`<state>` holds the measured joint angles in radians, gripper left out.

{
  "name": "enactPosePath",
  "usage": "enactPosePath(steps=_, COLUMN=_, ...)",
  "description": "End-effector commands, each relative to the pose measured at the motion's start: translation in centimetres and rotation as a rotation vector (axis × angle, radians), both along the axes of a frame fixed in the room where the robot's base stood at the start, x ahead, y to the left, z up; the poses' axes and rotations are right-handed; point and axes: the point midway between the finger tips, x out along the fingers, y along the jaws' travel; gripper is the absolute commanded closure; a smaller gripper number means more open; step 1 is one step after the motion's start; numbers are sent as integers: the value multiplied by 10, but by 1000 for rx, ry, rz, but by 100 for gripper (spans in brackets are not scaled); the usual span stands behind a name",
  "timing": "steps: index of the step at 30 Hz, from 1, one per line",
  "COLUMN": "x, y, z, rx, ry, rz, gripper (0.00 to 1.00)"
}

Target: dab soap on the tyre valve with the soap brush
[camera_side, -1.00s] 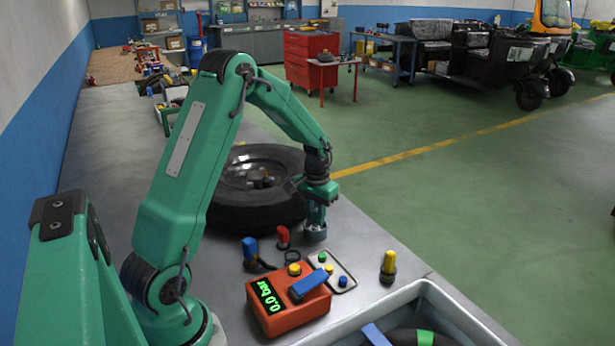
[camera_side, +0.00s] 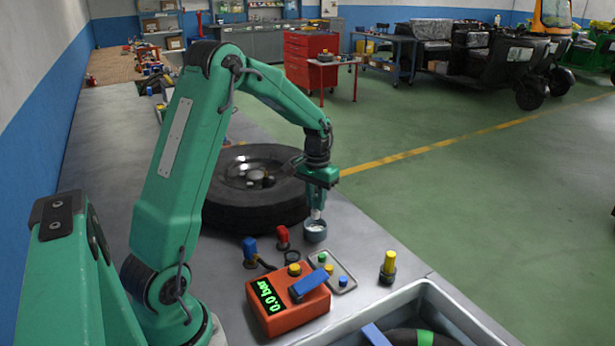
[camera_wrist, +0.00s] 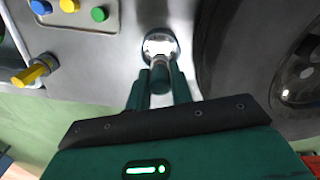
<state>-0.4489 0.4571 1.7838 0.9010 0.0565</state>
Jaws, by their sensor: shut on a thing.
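My gripper (camera_side: 318,194) is shut on the soap brush (camera_side: 316,213) and points down. It also shows in the wrist view (camera_wrist: 160,88), with the brush (camera_wrist: 160,75) between its two fingers. The brush's pale tip is just above or at the mouth of the small grey soap pot (camera_side: 315,232); I cannot tell if it touches. In the wrist view the pot (camera_wrist: 160,43) lies beyond the brush and is partly covered by it. The black tyre (camera_side: 255,213) lies flat on the bench, left of and behind the pot. I cannot make out its valve.
An orange gauge box (camera_side: 288,303) reading 0.0 bar stands in front. Nearby are a blue-topped fitting (camera_side: 249,247), a red-topped fitting (camera_side: 282,235), a button plate (camera_side: 333,272) and a yellow-topped fitting (camera_side: 388,263). A grey bin (camera_side: 452,305) is at the front right.

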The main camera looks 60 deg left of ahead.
Motion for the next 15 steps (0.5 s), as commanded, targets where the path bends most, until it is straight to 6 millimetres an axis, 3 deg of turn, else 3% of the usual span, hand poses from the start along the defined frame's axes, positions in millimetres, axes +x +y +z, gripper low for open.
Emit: enactPosePath(steps=15, x=0, y=0, z=21, rx=0, ry=-1, rz=0, gripper=100)
